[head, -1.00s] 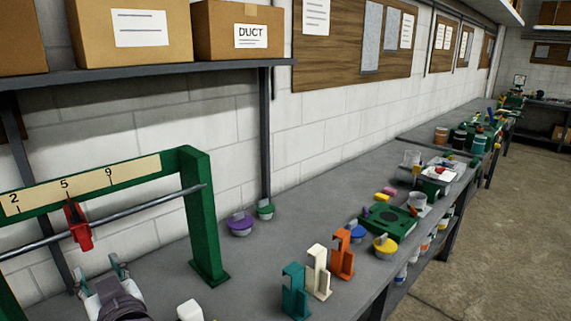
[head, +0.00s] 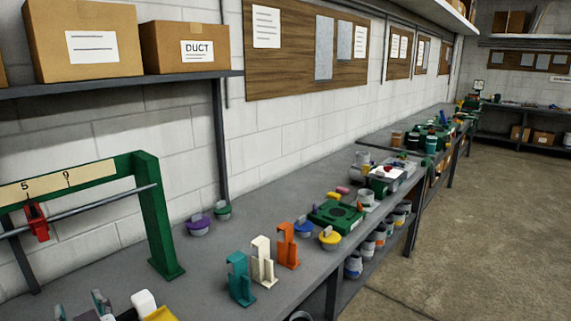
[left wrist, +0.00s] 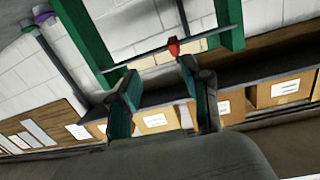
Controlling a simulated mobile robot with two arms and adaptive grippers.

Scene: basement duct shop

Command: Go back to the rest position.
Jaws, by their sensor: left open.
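My left gripper (head: 80,307) shows at the bottom left edge of the head view, in front of the green frame (head: 155,215). Its fingers are apart with nothing between them. In the left wrist view the gripper (left wrist: 160,88) is open, with the red slider (left wrist: 173,47) on its rod seen beyond the fingertips. The slider also hangs at the left of the head view (head: 37,222), under a numbered scale (head: 45,186). My right gripper is not in view.
Teal (head: 239,278), cream (head: 262,262) and orange (head: 288,245) stands line the grey bench. Purple (head: 198,225) and yellow (head: 329,237) lidded pieces lie farther back. Open floor (head: 480,230) is at the right.

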